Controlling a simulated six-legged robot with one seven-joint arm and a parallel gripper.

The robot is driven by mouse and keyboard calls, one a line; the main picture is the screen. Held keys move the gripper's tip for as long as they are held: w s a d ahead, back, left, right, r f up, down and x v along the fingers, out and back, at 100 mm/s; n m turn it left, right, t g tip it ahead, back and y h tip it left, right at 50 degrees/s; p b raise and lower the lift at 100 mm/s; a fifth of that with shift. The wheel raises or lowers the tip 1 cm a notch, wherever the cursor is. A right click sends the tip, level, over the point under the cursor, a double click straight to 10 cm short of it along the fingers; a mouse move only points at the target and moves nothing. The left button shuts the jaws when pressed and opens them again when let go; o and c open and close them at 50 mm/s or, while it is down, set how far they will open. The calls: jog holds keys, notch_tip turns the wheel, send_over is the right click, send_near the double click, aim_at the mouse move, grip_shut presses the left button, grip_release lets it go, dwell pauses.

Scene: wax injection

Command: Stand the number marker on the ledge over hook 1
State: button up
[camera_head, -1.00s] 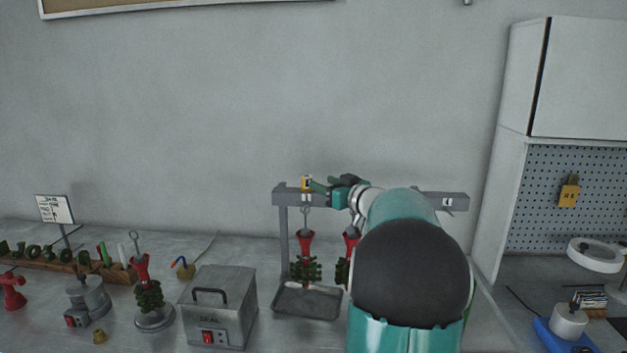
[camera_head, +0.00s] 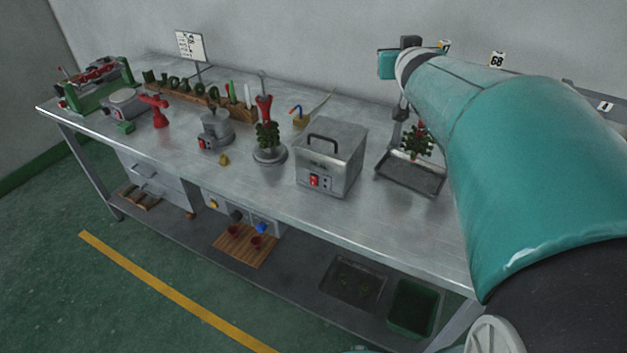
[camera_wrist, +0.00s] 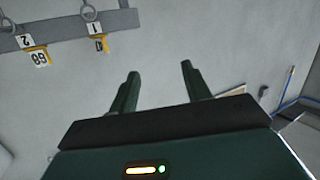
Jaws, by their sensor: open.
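A small number marker with a yellow base (camera_wrist: 102,44) stands at the ledge (camera_wrist: 70,29) by the label 1 (camera_wrist: 95,29), above a hook ring (camera_wrist: 89,13). The wrist picture is roughly upside down, and the marker's number looks like 41. In the head view this marker (camera_head: 444,46) shows just above my arm. A second marker, reading 68 (camera_wrist: 40,57), stands by label 2 (camera_wrist: 25,41); it also shows in the head view (camera_head: 497,60). My gripper (camera_wrist: 160,70) is open and empty, apart from both markers, with bare wall beyond its fingers.
A drip tray (camera_head: 410,176) and a hanging green wax tree (camera_head: 416,143) are below the ledge. The steel sealer box (camera_head: 330,158) stands left of them on the bench. A stand with another tree (camera_head: 267,135) is farther left. My arm hides much of the ledge.

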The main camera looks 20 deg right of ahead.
jog(key=s+a+f+n+g+y, duration=0.1)
jog(key=s+a+f+g+y, duration=0.1)
jog(key=s+a+f, duration=0.3)
jog(key=s+a+f+n+g+y, duration=0.2)
jog(key=s+a+f, duration=0.4)
jog(key=a, duration=0.8)
jog(key=s+a+f+n+g+y, duration=0.1)
jog(key=s+a+f+g+y, duration=0.2)
jog(key=s+a, duration=0.6)
notch_tip(320, 180, down, 3)
jog(key=shift+s+a+r+n+g, duration=0.15)
jog(key=shift+s+a+n+g, duration=0.15)
jog(key=shift+g, duration=0.3)
